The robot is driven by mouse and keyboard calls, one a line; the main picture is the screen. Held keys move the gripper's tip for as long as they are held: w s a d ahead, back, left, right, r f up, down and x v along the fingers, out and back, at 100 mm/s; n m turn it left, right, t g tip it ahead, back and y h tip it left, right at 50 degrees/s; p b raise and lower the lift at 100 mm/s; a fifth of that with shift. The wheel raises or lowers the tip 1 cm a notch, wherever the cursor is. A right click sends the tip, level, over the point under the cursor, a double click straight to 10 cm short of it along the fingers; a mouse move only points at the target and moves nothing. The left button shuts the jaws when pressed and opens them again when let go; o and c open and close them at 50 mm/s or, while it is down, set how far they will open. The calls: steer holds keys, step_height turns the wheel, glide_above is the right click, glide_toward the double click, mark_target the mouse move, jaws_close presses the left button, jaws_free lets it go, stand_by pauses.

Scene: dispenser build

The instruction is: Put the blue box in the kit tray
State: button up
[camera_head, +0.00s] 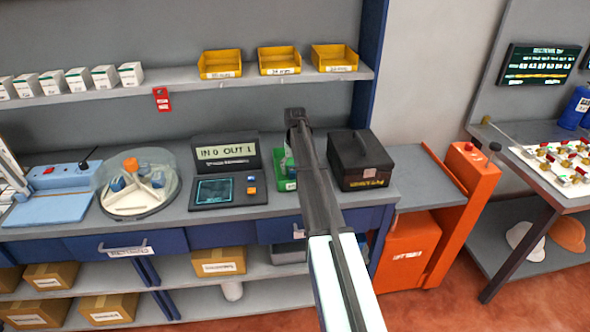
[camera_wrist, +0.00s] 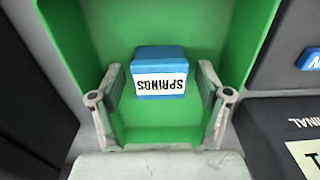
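The blue box (camera_wrist: 160,60), with a white label reading SPRINGS upside down in the wrist view, is on the floor of a green tray (camera_wrist: 104,30). My gripper (camera_wrist: 158,82) is open, its two fingers inside the tray, one on each side of the box. A gap shows between each finger and the box, so nothing is gripped. In the head view the green tray (camera_head: 288,172) stands on the bench, partly hidden behind my arm. The blue box and my gripper's fingers cannot be made out there.
A black case (camera_head: 362,160) stands close right of the tray. A black terminal (camera_head: 228,190) reading IN 0 OUT 1 stands to its left. A clear-domed round dispenser (camera_head: 137,205) with blue pieces is farther left. A shelf (camera_head: 200,88) with yellow bins runs above.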

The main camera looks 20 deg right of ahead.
steer(key=shift+r, duration=0.1)
step_height(320, 180, up, 12)
steer(key=b, duration=0.3)
stand_by(0.4)
stand_by(0.3)
